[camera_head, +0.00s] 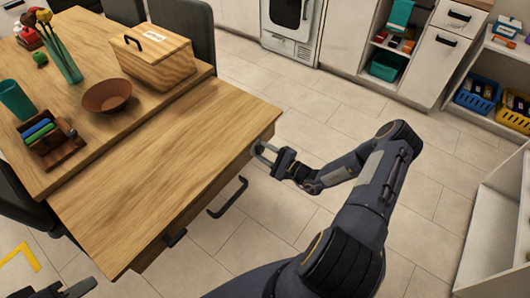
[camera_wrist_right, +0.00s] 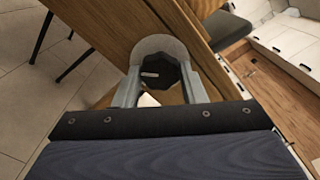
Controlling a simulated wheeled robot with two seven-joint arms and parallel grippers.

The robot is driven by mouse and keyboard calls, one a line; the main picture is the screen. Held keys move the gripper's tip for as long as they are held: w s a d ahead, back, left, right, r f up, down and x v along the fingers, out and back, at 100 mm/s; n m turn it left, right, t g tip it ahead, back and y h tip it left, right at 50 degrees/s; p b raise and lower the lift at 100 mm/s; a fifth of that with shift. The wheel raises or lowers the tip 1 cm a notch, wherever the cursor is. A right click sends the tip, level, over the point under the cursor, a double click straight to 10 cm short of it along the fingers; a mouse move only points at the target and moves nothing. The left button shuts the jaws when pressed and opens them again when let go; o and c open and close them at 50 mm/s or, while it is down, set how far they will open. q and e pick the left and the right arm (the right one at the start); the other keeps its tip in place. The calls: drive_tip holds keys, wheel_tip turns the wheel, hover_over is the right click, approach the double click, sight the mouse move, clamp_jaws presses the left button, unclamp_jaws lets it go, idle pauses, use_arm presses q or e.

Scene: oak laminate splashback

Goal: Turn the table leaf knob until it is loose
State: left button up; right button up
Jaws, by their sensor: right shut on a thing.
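The wooden table leaf (camera_head: 160,180) is flat and level beside the main table top. My right gripper (camera_head: 262,151) is at the leaf's right edge. In the right wrist view its two grey fingers (camera_wrist_right: 160,86) are shut around a dark faceted knob (camera_wrist_right: 158,68) with a small white mark, set against the wooden edge. The knob is mostly hidden by the gripper in the head view. Whether the knob is loose cannot be seen. A dark part of my left gripper (camera_head: 78,289) shows at the lower left corner, away from the leaf; its fingers are unclear.
A black bar handle (camera_head: 228,198) juts out below the leaf's right side, near my right arm. The main table holds a wooden box (camera_head: 155,65), a brown bowl (camera_head: 107,96), a caddy (camera_head: 48,140) and a teal cup (camera_head: 15,100). The tiled floor to the right is clear.

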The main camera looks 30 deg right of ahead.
drive_tip(key=o, duration=1)
drive_tip(key=v, duration=0.7)
drive_tip(key=shift+s+d+b, duration=0.15)
drive_tip(key=shift+s+b, duration=0.15)
drive_tip(key=shift+s, duration=0.05)
drive_tip(key=s+a+r+n+g+y+p, duration=0.1)
drive_tip(key=s+a+r+n+g+y, duration=0.2)
drive_tip(key=a+r+n+g, duration=0.6)
drive_tip(key=s+a+r+n+g+y+p, duration=0.1)
drive_tip(key=s+a+r+n+g+y, duration=0.3)
drive_tip(key=r, duration=0.9)
drive_tip(key=s+r+n+h, duration=0.2)
drive_tip(key=s+r+h, duration=0.1)
drive_tip(key=s, duration=0.1)
drive_tip(key=s+a+r+n+t+h+p, duration=0.1)
drive_tip(key=s+r+n+h, duration=0.1)
drive_tip(key=s, duration=0.3)
drive_tip(key=s+a+r+n+t+h, duration=0.1)
drive_tip(key=s+r+n+h, duration=0.1)
drive_tip(key=s+r+h, duration=0.3)
drive_tip(key=shift+p, duration=0.35)
